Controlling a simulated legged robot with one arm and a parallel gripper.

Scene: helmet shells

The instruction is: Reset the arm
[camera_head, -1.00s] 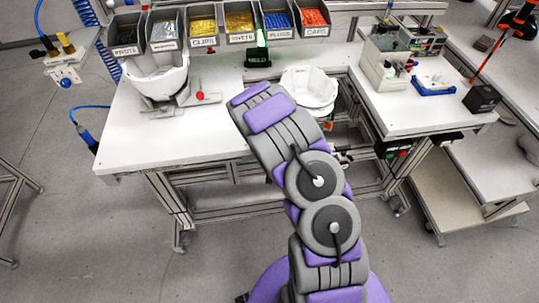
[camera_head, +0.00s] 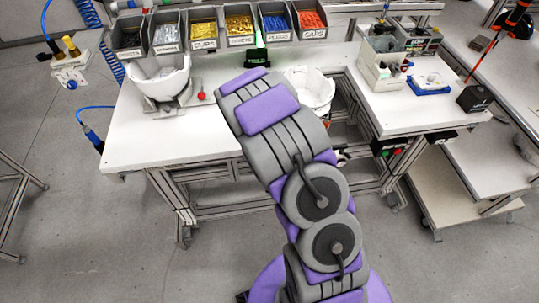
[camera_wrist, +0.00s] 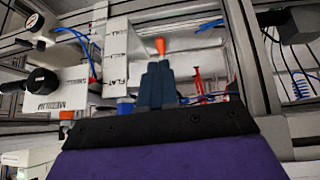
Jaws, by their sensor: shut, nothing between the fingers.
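My arm (camera_head: 300,165) rises in the middle of the head view, in front of the white workbench. Its upper link reaches over the bench's front edge and hides part of the right helmet shell. My gripper is hidden behind the arm in the head view. In the wrist view my gripper (camera_wrist: 158,82) shows its two dark fingers together, with nothing held between them. An orange tip shows just beyond the fingers; I cannot tell what it belongs to.
One white helmet shell (camera_head: 158,78) sits on a stand at the bench's left; another (camera_head: 318,90) is right of my arm. Bins (camera_head: 205,30) line the back. A side table (camera_head: 400,122) stands at right. The floor at left (camera_head: 90,220) is mostly clear.

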